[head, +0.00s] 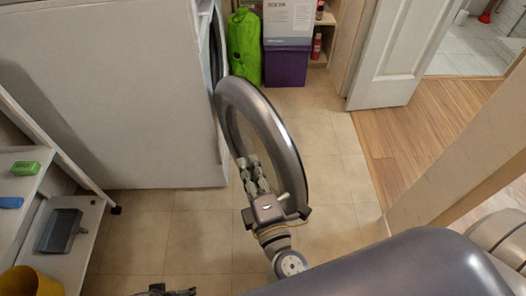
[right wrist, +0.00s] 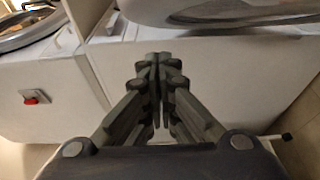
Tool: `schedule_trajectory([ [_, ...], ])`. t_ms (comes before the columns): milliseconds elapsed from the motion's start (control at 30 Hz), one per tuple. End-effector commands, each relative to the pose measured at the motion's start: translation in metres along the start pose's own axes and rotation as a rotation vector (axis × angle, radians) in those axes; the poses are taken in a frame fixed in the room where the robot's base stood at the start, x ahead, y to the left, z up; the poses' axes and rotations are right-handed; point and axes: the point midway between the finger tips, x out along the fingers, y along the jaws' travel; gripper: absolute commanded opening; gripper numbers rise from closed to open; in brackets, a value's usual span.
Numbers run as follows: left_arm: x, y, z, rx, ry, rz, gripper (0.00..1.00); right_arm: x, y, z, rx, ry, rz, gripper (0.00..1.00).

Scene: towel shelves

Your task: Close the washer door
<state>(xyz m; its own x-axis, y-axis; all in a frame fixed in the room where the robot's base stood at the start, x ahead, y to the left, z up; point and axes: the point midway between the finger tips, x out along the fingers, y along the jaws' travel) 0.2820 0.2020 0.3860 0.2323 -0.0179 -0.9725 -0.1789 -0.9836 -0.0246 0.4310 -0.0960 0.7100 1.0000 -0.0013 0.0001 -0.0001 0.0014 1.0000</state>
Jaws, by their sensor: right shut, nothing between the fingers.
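The washer (head: 110,80) is a white machine at the upper left of the head view, seen mostly from its side. Its round door (head: 288,150) stands open, swung out from the front, with a thick grey rim. My right gripper (head: 248,160) is shut and empty, overlapping the door's lower part in the picture; contact cannot be told. In the right wrist view the shut fingers (right wrist: 158,62) point at a white machine front, below a grey rounded rim (right wrist: 225,12). My left gripper (head: 165,290) barely shows at the bottom edge, mostly cut off.
A white shelf unit (head: 20,160) with small items stands at the left. A green bag (head: 244,48) and a purple bin (head: 286,66) stand beyond the door. A white room door (head: 400,50) is at the upper right.

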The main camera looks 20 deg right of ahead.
Motion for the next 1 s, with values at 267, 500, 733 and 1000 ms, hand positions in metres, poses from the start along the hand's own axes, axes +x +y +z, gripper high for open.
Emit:
schedule_trajectory([
  [267, 0.027, 0.002, 0.018, 0.003, -0.019, 0.003, 1.0, 0.018, 0.001, 0.027, -0.001, 0.0, 0.0, 0.0],
  [500, 0.035, 0.002, 0.023, 0.004, -0.022, 0.003, 1.0, 0.021, 0.0, 0.039, 0.001, 0.0, 0.0, 0.0],
  [733, 0.036, 0.002, 0.024, 0.004, -0.022, 0.003, 1.0, 0.021, 0.0, 0.039, 0.001, 0.0, 0.0, 0.0],
  [1000, 0.035, 0.002, 0.022, 0.004, -0.023, 0.002, 1.0, 0.021, -0.001, 0.043, 0.001, 0.01, 0.0, 0.0],
])
